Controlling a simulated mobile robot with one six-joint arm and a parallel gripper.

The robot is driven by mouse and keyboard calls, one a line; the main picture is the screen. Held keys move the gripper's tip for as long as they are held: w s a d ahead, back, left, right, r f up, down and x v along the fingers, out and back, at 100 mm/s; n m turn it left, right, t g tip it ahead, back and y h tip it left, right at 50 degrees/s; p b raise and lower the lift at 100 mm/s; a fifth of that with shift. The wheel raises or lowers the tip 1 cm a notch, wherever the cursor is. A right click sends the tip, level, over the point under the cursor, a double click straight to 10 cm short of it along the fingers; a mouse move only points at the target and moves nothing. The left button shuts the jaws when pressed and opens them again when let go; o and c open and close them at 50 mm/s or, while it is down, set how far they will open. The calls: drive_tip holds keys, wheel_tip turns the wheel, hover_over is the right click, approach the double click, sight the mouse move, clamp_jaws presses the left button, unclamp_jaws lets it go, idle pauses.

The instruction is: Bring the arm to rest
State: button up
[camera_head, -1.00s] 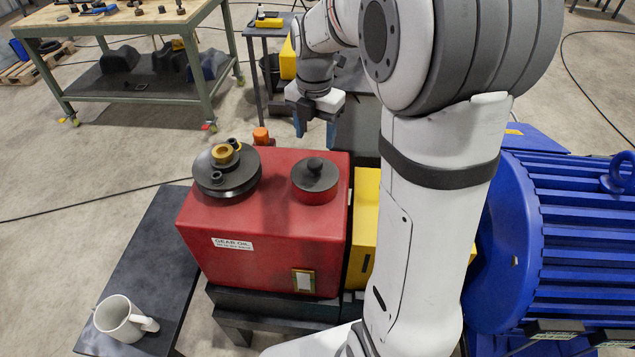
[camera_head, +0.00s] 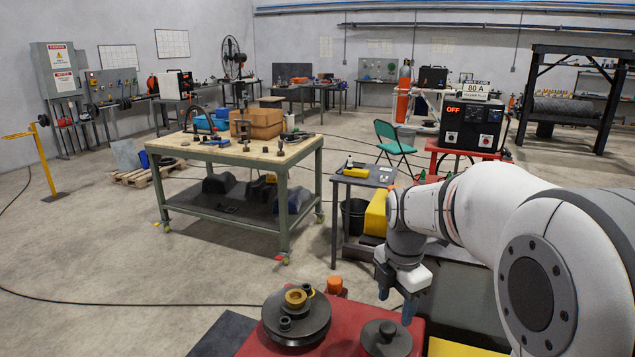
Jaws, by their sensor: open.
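My arm stretches in from the right edge of the view, bent at the elbow, with its end hanging downward. My gripper (camera_head: 398,303) points down with its blue fingers apart, and I see nothing held between them. It is at the far side of the red gearbox (camera_head: 345,322), above or just beyond it. I cannot tell the exact gap. A dark pulley-like disc (camera_head: 297,327) with a brass centre (camera_head: 296,298) sits on the gearbox top. A dark round cap (camera_head: 386,340) is right of it.
A wooden-topped workbench (camera_head: 240,153) with tools stands behind on the left. A small grey side table (camera_head: 370,174) is just beyond my gripper. A red welding cart (camera_head: 470,150) and a green chair (camera_head: 394,140) stand farther back. Open floor lies at left.

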drive_tip(key=s+a+m+t, duration=0.1)
drive_tip(key=s+m+t, duration=0.1)
drive_tip(key=s+m, duration=1.5)
drive_tip(key=shift+a+m+t, duration=0.2)
drive_tip(key=shift+m+t, duration=0.1)
drive_tip(key=shift+m, duration=2.6)
drive_tip(key=shift+c, duration=0.4)
